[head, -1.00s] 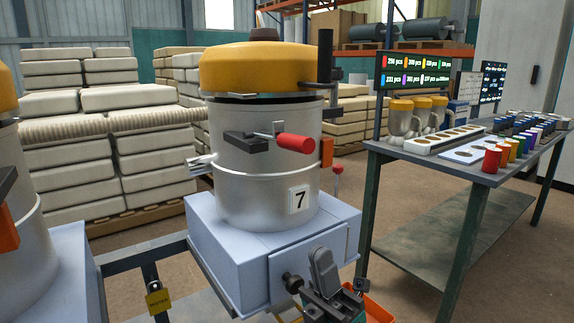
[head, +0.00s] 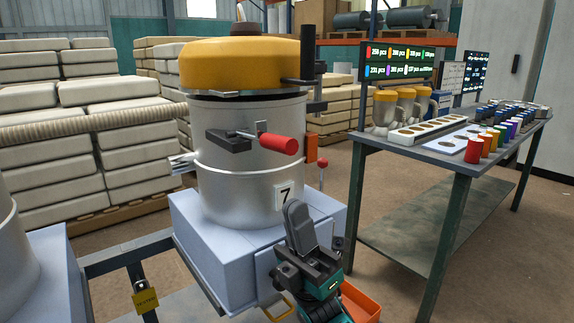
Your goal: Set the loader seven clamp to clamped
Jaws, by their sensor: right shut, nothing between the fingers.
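Loader seven is a metal cylinder (head: 235,185) with a yellow lid (head: 235,66), standing on a pale blue-grey base in the middle of the head view. Its number plate (head: 284,196) reads 7. The clamp sits on the cylinder's front below the lid; its red handle (head: 277,144) points out to the right, about level, from a dark bracket (head: 229,141). My right gripper (head: 296,212) is shut and empty. It points up in front of the base, below the handle and apart from it, and overlaps the plate's lower edge in the picture. My left gripper is not in view.
A red-knobbed lever (head: 322,163) and an orange block (head: 310,149) are at the loader's right side. An orange bin (head: 360,302) is low at right. A table (head: 445,155) with cups and colored spools stands further right. Another loader is at the left edge.

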